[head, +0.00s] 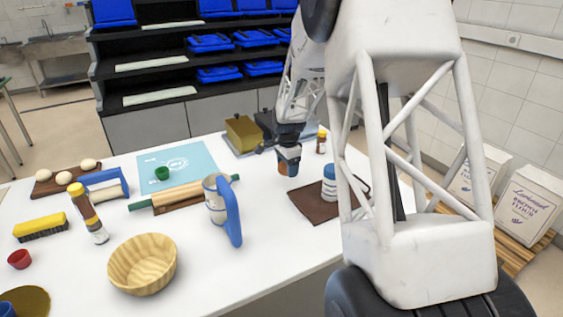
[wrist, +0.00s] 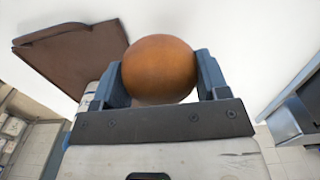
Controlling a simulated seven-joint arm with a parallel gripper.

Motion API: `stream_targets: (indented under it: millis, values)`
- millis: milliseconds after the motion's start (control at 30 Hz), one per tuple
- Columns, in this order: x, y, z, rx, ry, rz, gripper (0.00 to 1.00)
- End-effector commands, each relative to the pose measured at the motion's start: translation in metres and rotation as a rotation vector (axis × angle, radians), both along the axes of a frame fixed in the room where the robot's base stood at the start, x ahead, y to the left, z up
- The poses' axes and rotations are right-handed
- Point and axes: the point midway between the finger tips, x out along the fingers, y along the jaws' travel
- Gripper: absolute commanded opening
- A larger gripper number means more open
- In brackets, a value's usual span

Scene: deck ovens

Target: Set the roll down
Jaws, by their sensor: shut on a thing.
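My gripper (head: 288,158) is shut on the round, orange-brown roll (head: 286,168), at the right part of the white table (head: 215,270). In the wrist view, the roll (wrist: 159,68) is between the two grey-blue fingers, with one finger at each side. White table surface shows beyond it. I cannot tell whether the roll's underside touches the table. The upper part of the roll is hidden by the fingers in the head view.
A brown mat (head: 308,205) with a blue-and-white jar (head: 329,184) lies to the right and nearer. A small yellow-capped bottle (head: 321,143) stands just right of my gripper. Bare table lies between mug and mat.

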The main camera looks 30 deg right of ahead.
Motion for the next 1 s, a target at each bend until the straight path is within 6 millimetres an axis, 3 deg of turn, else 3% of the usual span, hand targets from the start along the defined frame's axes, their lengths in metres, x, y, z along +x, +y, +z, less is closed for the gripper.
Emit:
stream_targets:
  millis: [567, 1000]
  values:
    - [0.006, -0.004, -0.002, 0.0, 0.001, 0.003, 0.45]
    - [0.055, -0.021, -0.007, 0.0, 0.0, 0.003, 0.45]
